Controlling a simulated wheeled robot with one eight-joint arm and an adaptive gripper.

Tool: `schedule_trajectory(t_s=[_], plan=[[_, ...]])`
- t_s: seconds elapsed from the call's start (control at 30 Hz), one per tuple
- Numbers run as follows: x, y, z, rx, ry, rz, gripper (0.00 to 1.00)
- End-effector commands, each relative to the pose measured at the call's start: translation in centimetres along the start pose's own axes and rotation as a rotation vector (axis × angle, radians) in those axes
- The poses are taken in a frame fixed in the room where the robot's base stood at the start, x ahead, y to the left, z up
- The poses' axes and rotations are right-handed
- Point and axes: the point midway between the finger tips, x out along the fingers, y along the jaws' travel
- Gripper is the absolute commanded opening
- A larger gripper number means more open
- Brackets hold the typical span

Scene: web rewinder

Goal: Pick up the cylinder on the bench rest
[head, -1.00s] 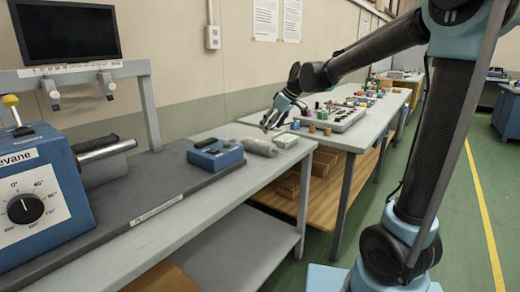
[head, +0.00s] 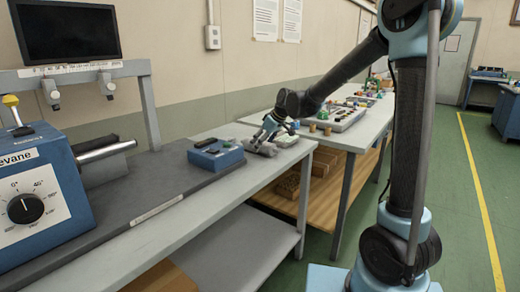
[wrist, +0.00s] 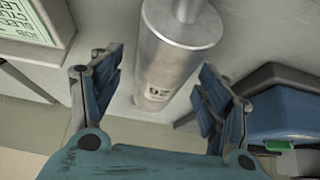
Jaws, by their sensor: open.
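The cylinder (wrist: 172,66) is a grey metal roller with a narrower shaft end and a small printed label. In the wrist view it lies between the two blue fingers of my gripper (wrist: 160,95), which are spread wide with a gap on each side of it. In the head view my gripper (head: 264,138) is at the far end of the bench, over the cylinder (head: 268,149), and hides much of it. The bench rest under the cylinder cannot be made out.
A blue box (head: 216,155) with buttons sits just left of the cylinder, and close to one finger in the wrist view (wrist: 295,110). A second table (head: 375,125) with small parts stands behind.

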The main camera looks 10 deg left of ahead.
Motion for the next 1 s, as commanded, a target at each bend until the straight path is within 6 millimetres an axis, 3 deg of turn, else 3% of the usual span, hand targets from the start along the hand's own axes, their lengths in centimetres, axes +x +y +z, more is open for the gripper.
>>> schedule_trajectory(t_s=[0.3, 0.37, 0.6, 0.63, 1.0], plan=[[0.47, 0.00, 0.00, 0.000, 0.000, 0.000, 0.70], [0.46, -0.01, 0.00, 0.000, 0.000, 0.000, 0.58], [0.45, 0.02, 0.00, 0.000, 0.000, 0.000, 0.04], [0.42, 0.02, -0.03, 0.001, 0.000, 0.001, 0.00], [-0.37, 0.03, -0.53, 0.001, 0.001, 0.001, 0.00]])
